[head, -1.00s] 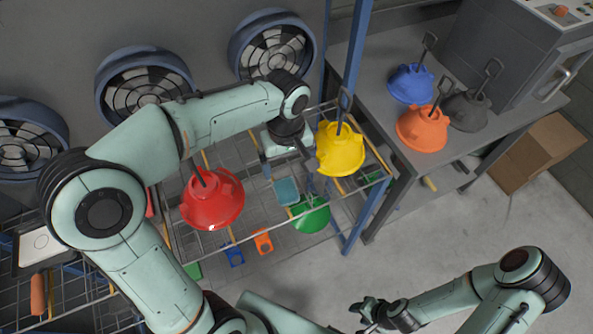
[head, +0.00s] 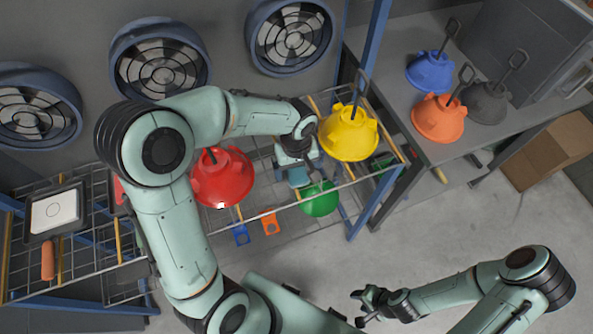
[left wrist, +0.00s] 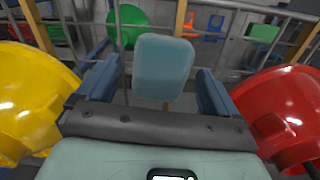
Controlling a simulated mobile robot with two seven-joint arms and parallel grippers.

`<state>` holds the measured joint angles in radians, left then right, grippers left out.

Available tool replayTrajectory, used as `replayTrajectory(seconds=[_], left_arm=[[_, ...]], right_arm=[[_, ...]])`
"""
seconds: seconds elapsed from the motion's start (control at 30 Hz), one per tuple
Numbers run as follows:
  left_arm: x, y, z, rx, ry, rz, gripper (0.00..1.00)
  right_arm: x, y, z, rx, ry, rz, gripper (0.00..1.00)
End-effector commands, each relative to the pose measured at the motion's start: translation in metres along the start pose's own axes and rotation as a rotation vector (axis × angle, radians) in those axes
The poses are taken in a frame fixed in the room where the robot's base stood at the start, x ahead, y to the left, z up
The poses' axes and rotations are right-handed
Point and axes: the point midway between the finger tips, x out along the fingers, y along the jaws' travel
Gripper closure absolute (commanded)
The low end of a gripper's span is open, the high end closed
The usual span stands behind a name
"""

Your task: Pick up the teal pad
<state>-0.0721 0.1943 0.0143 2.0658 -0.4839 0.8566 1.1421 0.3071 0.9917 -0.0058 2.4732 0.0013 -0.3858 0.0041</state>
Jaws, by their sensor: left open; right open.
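The teal pad (left wrist: 164,68) is a rounded flat block in the middle of the left wrist view. It lies between the two spread blue fingers of my left gripper (left wrist: 157,80), with gaps on both sides. In the head view the pad (head: 298,177) shows just below my left gripper (head: 297,163), between the red and yellow hoods. My left gripper is open and holds nothing. What supports the pad is hard to make out. My right gripper (head: 361,307) is open and empty over the floor at the lower middle.
A green hood (head: 319,199) is just below the pad. A wire rail (head: 330,190) crosses there. Blue, orange and grey hoods stand on the grey bench (head: 400,75).

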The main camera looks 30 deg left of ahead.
Motion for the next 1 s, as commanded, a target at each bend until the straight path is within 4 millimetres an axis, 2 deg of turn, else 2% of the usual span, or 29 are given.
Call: replayTrajectory(seconds=[0.1,0.27,0.3,0.47,0.8,1.0], left_arm=[[0.007,-0.001,0.000,0.000,0.000,0.000,0.06],[0.007,0.000,0.000,0.000,0.001,0.000,0.06],[0.006,0.000,0.000,0.000,0.001,0.000,0.10],[0.006,0.000,0.000,0.000,0.001,0.001,0.61],[0.004,0.000,0.000,0.000,0.001,0.001,0.62],[-0.013,0.001,-0.001,-0.001,0.004,0.004,0.62]], right_arm=[[0.001,0.000,0.000,0.000,-0.001,0.000,0.57],[0.001,0.001,0.000,0.000,-0.001,0.000,0.57],[0.001,0.001,0.001,0.000,-0.001,0.000,0.57],[0.001,0.000,0.000,0.000,-0.001,0.000,0.57],[0.000,0.000,0.000,0.000,0.000,0.000,0.57],[-0.001,-0.001,-0.001,0.000,0.001,0.000,0.57]])
